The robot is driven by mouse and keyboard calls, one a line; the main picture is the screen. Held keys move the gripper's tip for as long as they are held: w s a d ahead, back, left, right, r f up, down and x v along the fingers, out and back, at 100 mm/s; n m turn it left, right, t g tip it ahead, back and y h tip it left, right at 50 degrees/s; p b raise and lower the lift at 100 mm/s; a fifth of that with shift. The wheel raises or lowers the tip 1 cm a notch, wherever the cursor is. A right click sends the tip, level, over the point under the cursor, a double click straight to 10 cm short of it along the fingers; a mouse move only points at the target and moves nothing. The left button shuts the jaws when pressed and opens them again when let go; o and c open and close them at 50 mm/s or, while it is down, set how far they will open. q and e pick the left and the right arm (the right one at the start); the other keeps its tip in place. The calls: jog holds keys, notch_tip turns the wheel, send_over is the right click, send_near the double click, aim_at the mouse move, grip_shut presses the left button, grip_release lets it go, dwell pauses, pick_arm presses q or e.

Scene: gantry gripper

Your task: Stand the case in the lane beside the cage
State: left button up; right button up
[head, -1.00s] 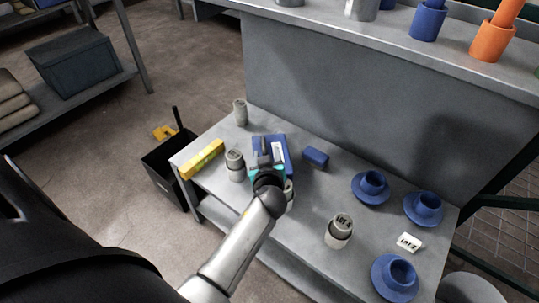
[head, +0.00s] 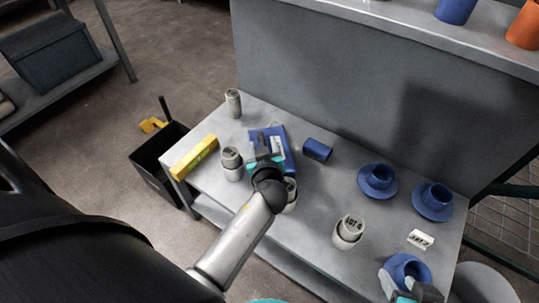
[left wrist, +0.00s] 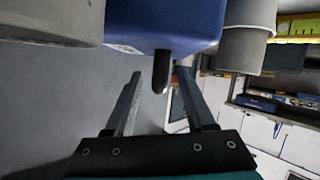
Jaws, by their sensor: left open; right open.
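A blue case (head: 287,154) with a pale label lies on the grey bench. My left gripper (head: 264,146) is over its left part and hides some of it. In the left wrist view, the blue case (left wrist: 165,22) is beyond the parted fingers (left wrist: 157,100). A dark stub on it shows between the fingers, which do not appear closed on it. My right gripper (head: 411,286) is open at the lower right, over a blue cup and saucer (head: 404,264). A green-framed mesh (head: 495,235) stands at the far right; I cannot tell whether it is the cage. I cannot make out the lane.
Grey cups (head: 231,165) (head: 348,232) stand on the bench, one beside the case. A blue block (head: 317,150), blue cups on saucers (head: 377,180) and a white label block (head: 421,239) are to the right. A yellow bar (head: 195,157) lies at the left edge. A raised back panel (head: 330,80) bounds the bench.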

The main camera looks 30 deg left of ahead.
pick_arm(q)
grip_shut()
dwell(0.3)
jog(key=shift+r, duration=0.1)
dwell(1.0)
